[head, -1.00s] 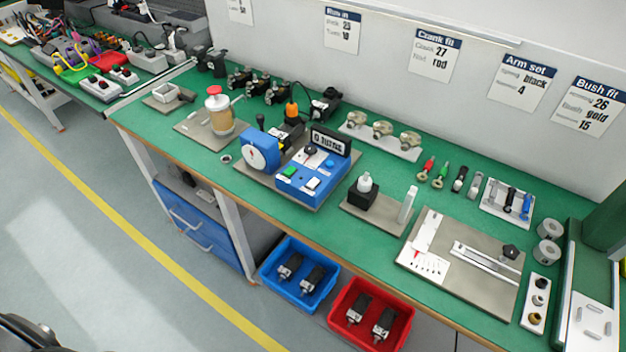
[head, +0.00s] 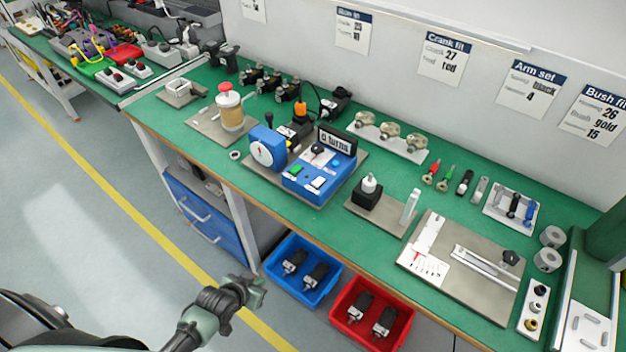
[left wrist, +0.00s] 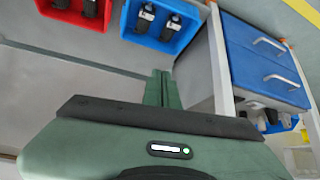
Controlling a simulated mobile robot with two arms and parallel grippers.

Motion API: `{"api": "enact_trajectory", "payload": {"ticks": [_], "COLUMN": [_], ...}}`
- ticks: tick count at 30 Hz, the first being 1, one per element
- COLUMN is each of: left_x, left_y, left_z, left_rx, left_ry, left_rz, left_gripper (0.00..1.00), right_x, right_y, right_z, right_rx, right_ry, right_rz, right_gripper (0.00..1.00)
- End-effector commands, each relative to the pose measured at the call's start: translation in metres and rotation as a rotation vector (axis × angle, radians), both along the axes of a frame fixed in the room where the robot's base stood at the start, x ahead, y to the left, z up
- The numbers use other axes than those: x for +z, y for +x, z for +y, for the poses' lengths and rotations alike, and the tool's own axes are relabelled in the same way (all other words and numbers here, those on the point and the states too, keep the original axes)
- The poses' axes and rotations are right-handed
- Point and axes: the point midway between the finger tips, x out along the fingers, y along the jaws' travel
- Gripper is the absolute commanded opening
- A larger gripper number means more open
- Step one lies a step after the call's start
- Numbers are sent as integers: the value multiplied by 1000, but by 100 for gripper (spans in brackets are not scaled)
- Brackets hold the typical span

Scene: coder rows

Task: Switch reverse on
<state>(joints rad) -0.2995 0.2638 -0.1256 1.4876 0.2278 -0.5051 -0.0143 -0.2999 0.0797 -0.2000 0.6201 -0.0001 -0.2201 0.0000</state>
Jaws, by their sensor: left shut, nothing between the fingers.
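The blue control box (head: 312,193) stands on a grey base plate on the green bench. Its top carries a green switch (head: 296,170), a white switch (head: 318,183), a dark knob (head: 318,149) and a blue round button. I cannot read which control is reverse. A dark display (head: 336,146) with white lettering stands at its back. My left gripper (head: 257,287) is shut and empty, low in front of the bench and well apart from the box. Its closed fingers also show in the left wrist view (left wrist: 159,88). My right gripper is not in view.
A blue bin (head: 303,272) and a red bin (head: 372,313) with dark parts sit below the bench's front edge. A blue dial unit (head: 266,149) stands left of the box. The floor in front is open.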

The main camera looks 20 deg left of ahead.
Motion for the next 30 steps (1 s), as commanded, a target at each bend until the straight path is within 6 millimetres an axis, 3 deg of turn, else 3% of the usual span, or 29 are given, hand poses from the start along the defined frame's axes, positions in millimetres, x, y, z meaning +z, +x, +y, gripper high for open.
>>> {"api": "enact_trajectory", "payload": {"ticks": [1,6,12,15,18,21,30], "left_x": [36,144,258,304,335,349,352], "left_y": [20,63,87,91,91,90,89], "left_z": [-2,-17,-38,-48,-56,-61,-62], "left_rx": [-12,-63,-140,-179,-208,-223,-226], "left_ry": [-12,-54,-97,-117,-130,-138,-139], "left_rz": [-56,-209,-382,-456,-505,-528,-533], "left_gripper": [0,0,0,0,0,0,0], "right_x": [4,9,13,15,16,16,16], "right_y": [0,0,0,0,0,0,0], "right_z": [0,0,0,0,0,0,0], "right_rx": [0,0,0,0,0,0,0], "right_ry": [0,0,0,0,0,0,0], "right_rz": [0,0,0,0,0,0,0], "right_gripper": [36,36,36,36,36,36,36]}}
